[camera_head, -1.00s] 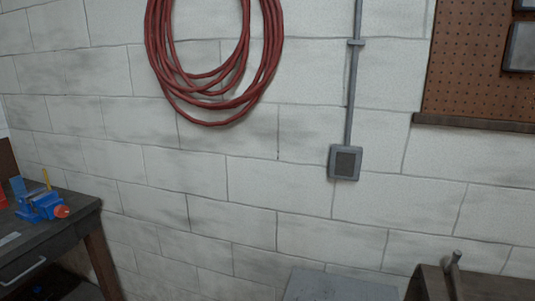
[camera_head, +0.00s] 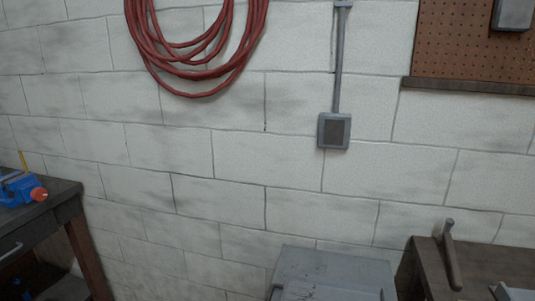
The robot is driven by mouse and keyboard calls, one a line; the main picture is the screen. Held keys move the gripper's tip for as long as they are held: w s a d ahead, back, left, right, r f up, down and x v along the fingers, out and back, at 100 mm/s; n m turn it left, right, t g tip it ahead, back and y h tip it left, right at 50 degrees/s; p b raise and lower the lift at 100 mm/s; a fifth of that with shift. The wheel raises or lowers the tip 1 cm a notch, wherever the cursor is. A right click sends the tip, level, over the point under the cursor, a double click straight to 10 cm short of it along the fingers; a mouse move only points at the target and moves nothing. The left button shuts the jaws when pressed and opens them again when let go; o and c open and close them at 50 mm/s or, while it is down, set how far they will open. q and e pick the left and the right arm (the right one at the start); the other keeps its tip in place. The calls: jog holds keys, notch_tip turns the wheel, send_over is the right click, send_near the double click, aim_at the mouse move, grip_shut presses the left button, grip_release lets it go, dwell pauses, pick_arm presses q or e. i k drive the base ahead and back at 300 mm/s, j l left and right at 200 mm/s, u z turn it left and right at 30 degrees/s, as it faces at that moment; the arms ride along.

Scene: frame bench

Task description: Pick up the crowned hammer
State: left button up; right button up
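A long grey-brown tool-like object (camera_head: 452,258) with a small knob at its top shows at the left end of the dark wooden bench (camera_head: 488,262) at the lower right. It could be a hammer, but I cannot tell, and I see no crown mark on it. Neither of my grippers is in view.
A grey metal box or cabinet (camera_head: 328,268) stands left of that bench. Another dark workbench (camera_head: 48,208) with a blue and red vise (camera_head: 20,188) is at the left. A red hose (camera_head: 195,75), an electrical box (camera_head: 334,130) and a pegboard (camera_head: 460,45) are on the wall.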

aim_at(444, 239)
jog(key=z, duration=1.35)
